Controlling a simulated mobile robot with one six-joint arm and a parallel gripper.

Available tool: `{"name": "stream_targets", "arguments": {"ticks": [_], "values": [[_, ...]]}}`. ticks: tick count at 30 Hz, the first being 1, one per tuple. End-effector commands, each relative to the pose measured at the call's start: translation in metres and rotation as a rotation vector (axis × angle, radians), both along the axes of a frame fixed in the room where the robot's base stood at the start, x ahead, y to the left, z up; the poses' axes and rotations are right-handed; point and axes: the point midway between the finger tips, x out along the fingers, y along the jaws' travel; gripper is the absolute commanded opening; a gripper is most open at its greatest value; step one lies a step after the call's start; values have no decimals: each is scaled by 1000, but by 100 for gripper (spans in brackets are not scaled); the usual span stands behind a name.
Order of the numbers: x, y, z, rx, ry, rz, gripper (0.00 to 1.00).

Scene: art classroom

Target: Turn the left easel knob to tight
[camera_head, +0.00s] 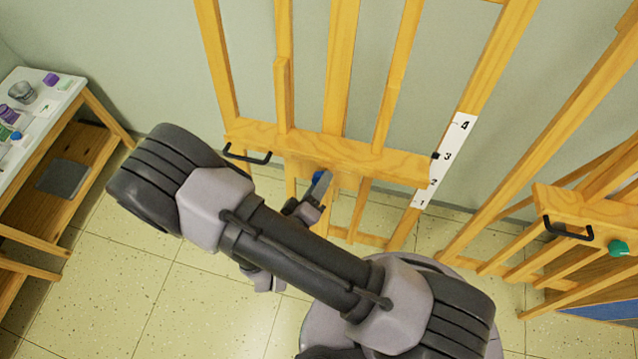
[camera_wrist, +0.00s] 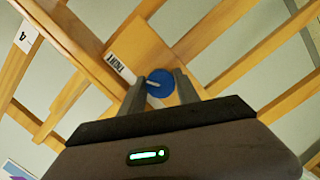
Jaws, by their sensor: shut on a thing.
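The left easel (camera_head: 330,150) is a yellow wooden frame with a crossbar and a black handle. A blue knob (camera_head: 319,177) sits low on its crossbar, partly covered by my gripper. In the wrist view the blue knob (camera_wrist: 162,86) is round with a pale pointer mark. A white label reading TIGHT (camera_wrist: 119,68) is on the wood beside it, to the upper left. My gripper (camera_head: 318,187) is at the knob, its two fingers on either side of it and shut on it. It also shows in the wrist view (camera_wrist: 164,90).
A second easel (camera_head: 590,207) with a black handle and a green knob (camera_head: 618,248) stands at the right. A numbered white scale (camera_head: 445,160) runs up the left easel's right leg. A table (camera_head: 45,105) with art supplies is at the far left. Tiled floor lies open at the lower left.

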Motion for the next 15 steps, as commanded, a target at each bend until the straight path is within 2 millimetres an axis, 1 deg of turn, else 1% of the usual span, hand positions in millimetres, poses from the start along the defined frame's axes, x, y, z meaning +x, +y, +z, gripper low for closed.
{"name": "stream_targets", "arguments": {"ticks": [9, 10, 12, 15], "values": [[0, 0, 0, 1, 0, 0, 0], [0, 0, 0, 1, 0, 0, 44], [0, 0, 0, 0, 0, 0, 57], [0, 0, 0, 0, 0, 0, 59]]}}
